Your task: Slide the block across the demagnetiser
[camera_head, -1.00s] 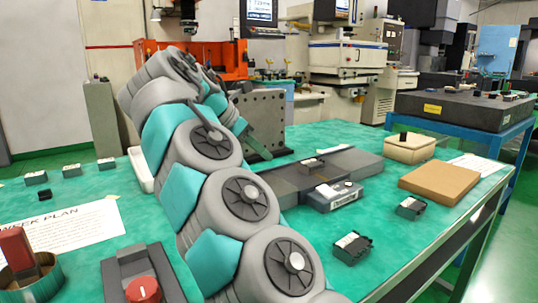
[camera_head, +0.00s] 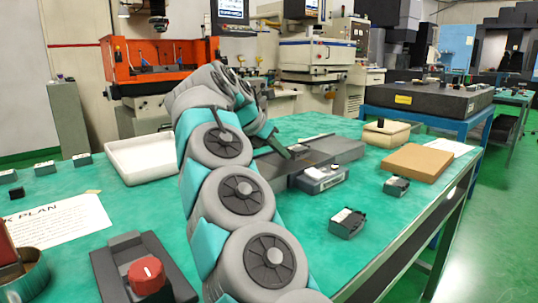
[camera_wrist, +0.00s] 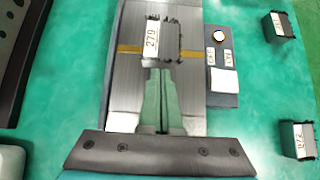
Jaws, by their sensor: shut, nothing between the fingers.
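The demagnetiser (camera_wrist: 122,85) is a long grey slab with a brownish line across its middle. In the head view its far end (camera_head: 330,147) shows beyond my arm. The block (camera_wrist: 172,38), dark with a white label reading 279, lies on the slab over that line in the wrist view. My gripper (camera_wrist: 163,72) is shut, with its green fingers above the slab at the block's near side. I cannot tell whether the fingertips touch the block. In the head view my gripper (camera_head: 284,148) is low over the slab, and the arm hides much around it.
A control box (camera_head: 320,179) adjoins the slab's right side. Two labelled blocks (camera_head: 347,222) (camera_head: 396,186) lie to its right, near a brown board (camera_head: 416,162) and a cream box (camera_head: 386,133). A white tray (camera_head: 138,160) and a red-knobbed device (camera_head: 146,275) are left of my arm.

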